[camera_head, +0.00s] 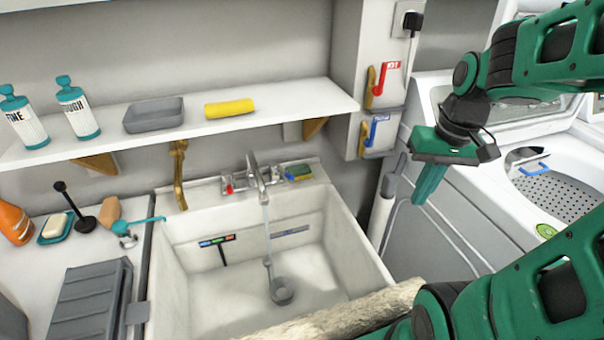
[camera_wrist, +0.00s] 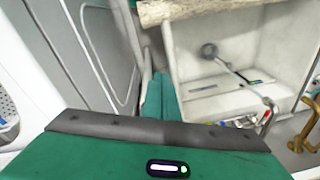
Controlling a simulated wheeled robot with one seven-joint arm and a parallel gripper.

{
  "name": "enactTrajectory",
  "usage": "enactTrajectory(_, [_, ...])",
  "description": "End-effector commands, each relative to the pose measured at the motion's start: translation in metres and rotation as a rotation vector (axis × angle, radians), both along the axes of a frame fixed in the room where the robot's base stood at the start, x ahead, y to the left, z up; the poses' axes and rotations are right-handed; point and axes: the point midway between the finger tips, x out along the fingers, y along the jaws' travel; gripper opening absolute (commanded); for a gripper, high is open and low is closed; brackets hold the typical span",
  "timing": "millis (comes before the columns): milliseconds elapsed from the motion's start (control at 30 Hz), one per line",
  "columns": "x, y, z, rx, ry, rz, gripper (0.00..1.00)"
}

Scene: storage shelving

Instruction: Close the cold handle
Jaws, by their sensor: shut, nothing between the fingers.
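My gripper (camera_head: 430,184) is shut and empty, pointing down beside the washing machine, right of the sink and apart from both sets of handles. Its closed fingers also show in the wrist view (camera_wrist: 157,96). On the wall panel at upper right, a blue lever (camera_head: 373,129) on a brass fitting sits below a similar red lever (camera_head: 378,79). Both levers stand roughly upright with a bent top. The sink faucet (camera_head: 262,178) has a red-marked handle (camera_head: 228,187) on its left and a small blue mark on its right. Water runs from its spout.
A white shelf (camera_head: 200,120) with bottles, a grey tray and a yellow roll overhangs the sink (camera_head: 205,300). The open washing machine (camera_head: 455,215) stands right of the sink. A light log-like piece (camera_head: 350,312) crosses the sink's front.

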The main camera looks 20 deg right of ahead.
Motion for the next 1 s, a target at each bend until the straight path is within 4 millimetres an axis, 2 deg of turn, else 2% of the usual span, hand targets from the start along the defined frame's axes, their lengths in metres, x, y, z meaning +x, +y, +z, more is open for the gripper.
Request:
enactTrajectory(33, [0.026,0.001,0.0,0.02,-0.029,0.05,0.0])
enactTrajectory(200, [0.113,0.018,0.003,0.12,-0.173,0.245,0.0])
enactTrajectory(300, [0.155,0.03,0.006,0.189,-0.261,0.341,0.0])
enactTrajectory(400, [0.187,0.04,0.011,0.252,-0.342,0.415,0.0])
enactTrajectory(533, [0.211,0.05,0.017,0.313,-0.418,0.475,0.0])
enactTrajectory(733, [0.225,0.058,0.019,0.349,-0.461,0.508,0.0])
enactTrajectory(867, [0.23,0.066,0.009,0.351,-0.461,0.51,0.0])
enactTrajectory(1000, [0.238,0.079,-0.01,0.352,-0.458,0.511,0.0])
